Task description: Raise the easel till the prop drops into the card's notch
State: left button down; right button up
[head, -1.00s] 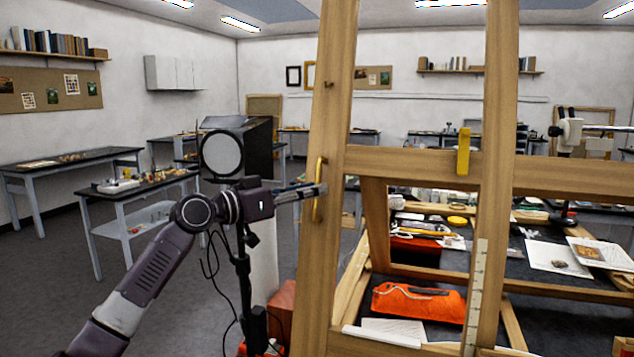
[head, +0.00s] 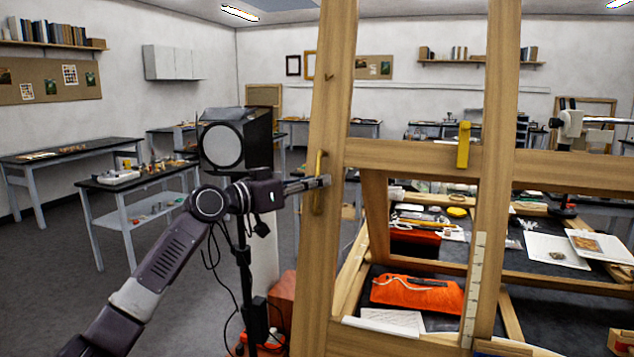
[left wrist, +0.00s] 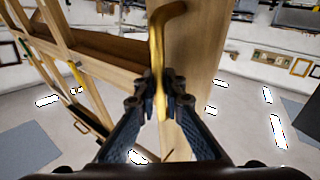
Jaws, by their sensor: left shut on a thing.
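The wooden easel frame (head: 330,120) stands large in front of me in the head view, with a crossbar between its uprights. My left gripper (head: 322,183) is shut on the brass handle (head: 319,164) on the left upright. The left wrist view shows its fingers (left wrist: 165,102) around the handle (left wrist: 157,50), close to the wood. A yellow tab (head: 463,145) sits on the crossbar. A pale strip with marks (head: 474,290) stands along the right upright below the crossbar. I cannot make out the prop or a notch in a card. My right gripper is not in view.
A dark lamp-like box on a stand (head: 228,140) is behind my left arm. Side tables (head: 125,185) stand at the left. Grey floor between them is open.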

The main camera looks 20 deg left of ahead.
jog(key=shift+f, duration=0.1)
pick_arm(q)
jog(key=shift+s+d+f+b, duration=0.1)
jog(key=shift+s+f+b, duration=0.2)
jog(key=shift+b, duration=0.55)
jog(key=shift+s, duration=0.2)
jog(key=shift+s+a+r, duration=0.2)
jog(key=shift+s+r, duration=0.25)
jog(key=shift+s, duration=0.3)
jog(key=c, duration=2)
grip_release()
jog(key=shift+w+f, duration=0.1)
jog(key=shift+w, duration=0.25)
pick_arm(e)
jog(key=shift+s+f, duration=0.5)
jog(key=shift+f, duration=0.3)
pick_arm(q)
jog(key=v, duration=1.2)
jog(key=shift+d+f, duration=0.1)
jog(key=shift+f, duration=0.05)
